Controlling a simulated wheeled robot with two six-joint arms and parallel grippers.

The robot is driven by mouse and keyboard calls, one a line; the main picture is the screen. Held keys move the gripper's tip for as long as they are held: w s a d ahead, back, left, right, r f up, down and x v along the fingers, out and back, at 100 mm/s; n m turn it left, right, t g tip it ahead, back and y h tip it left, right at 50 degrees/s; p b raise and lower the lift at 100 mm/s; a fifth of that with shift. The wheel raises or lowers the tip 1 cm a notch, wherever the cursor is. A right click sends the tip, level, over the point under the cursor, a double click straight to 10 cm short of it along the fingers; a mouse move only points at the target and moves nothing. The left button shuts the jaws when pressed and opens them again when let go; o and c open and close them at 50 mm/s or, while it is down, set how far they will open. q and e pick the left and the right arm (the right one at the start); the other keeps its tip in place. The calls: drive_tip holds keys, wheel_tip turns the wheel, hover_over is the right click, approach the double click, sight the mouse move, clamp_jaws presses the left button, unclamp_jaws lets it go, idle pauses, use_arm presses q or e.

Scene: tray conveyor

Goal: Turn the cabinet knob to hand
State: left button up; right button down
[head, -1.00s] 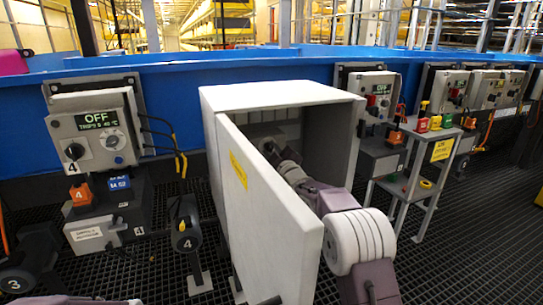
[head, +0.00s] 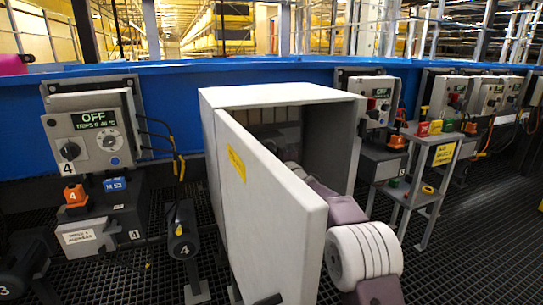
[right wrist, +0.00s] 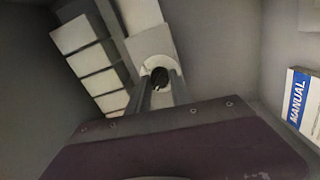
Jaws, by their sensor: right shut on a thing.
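The grey cabinet (head: 283,95) stands open in the middle of the head view, its pale door (head: 268,215) swung toward me. My right arm reaches in past the door, which hides most of the hand in the head view. In the right wrist view my right gripper (right wrist: 160,88) is shut on a small dark knob (right wrist: 160,75) in front of a round pale plate on the cabinet's inner wall. The fingers stand on both sides of the knob. Its pointer direction cannot be made out. My left gripper is not in view.
Inside the cabinet are a row of pale blocks (right wrist: 88,62) and a MANUAL booklet (right wrist: 299,98). A control box (head: 95,135) reading OFF stands left, a small stand (head: 418,180) with coloured items right. A blue conveyor side (head: 200,75) runs behind. Dark grating covers the floor.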

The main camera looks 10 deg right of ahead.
idle(0.4)
drive_tip(key=c, duration=1.1)
unclamp_jaws()
drive_tip(key=shift+c, duration=0.2)
drive_tip(key=p+v, duration=0.1)
drive_tip(key=v, duration=0.8)
drive_tip(key=shift+f, duration=0.1)
